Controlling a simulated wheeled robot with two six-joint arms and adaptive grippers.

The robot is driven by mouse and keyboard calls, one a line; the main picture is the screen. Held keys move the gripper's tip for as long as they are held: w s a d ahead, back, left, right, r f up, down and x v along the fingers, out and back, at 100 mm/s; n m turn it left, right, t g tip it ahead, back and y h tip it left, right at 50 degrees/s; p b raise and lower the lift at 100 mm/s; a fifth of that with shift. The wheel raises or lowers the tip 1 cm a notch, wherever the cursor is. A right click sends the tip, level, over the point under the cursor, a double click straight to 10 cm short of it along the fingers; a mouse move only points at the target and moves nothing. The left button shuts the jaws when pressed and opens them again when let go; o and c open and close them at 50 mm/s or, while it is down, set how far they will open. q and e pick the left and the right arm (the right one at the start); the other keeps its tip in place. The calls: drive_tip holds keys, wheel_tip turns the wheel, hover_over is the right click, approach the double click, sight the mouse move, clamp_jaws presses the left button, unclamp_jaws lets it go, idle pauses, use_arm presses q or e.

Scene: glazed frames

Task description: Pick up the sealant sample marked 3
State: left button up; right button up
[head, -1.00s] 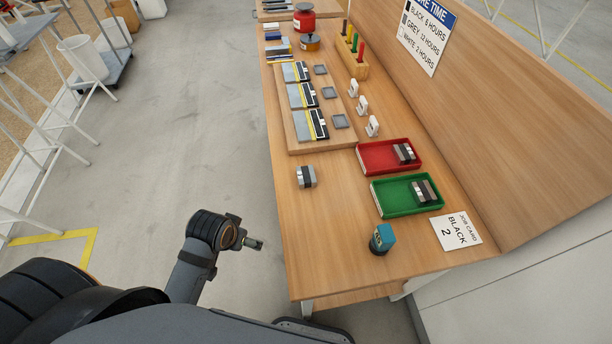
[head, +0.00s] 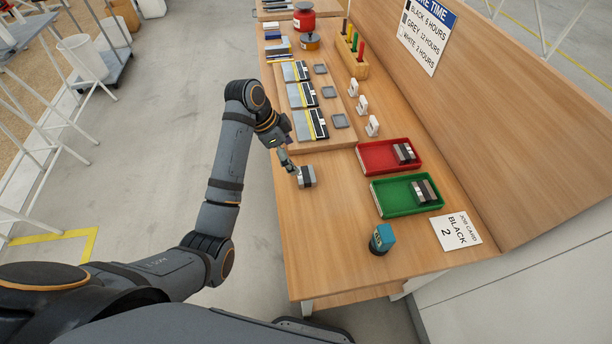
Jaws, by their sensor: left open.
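A small sample block (head: 308,177), grey with a dark band, lies on the bench below the long board. Similar blocks lie in the red tray (head: 376,168) and in the green tray (head: 387,211). I cannot read a number 3 on any of them. My left gripper (head: 292,168) is open and small in the head view, right at the left side of the loose block and partly covering it. I cannot tell whether it touches the block or whether the block is between its fingers. My right gripper is not in view.
A board (head: 289,125) with several glazed pieces lies farther up the bench, beside several small white stands. A teal-topped item (head: 382,239) and a job card reading "BLACK 2" (head: 456,231) are nearer. The bench's front left part is clear. A wooden panel rises on the right.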

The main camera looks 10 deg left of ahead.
use_arm(q)
drive_tip(key=p, duration=0.1)
hover_over(305, 174)
drive_tip(key=s+a, duration=0.1)
drive_tip(key=a, duration=0.1)
wheel_tip(305, 174, down, 5)
drive_tip(key=shift+s+d+r, duration=0.1)
drive_tip(key=shift+d, duration=0.05)
drive_tip(key=shift+d+f+p, duration=0.1)
drive_tip(key=shift+f+p, duration=0.3)
drive_tip(key=p+x, duration=0.1)
drive_tip(key=x, duration=0.3)
drive_tip(key=shift+w+f, duration=0.25)
drive_tip(key=c, duration=1.3)
drive_tip(key=shift+c, duration=0.2)
drive_tip(key=shift+r, duration=0.15)
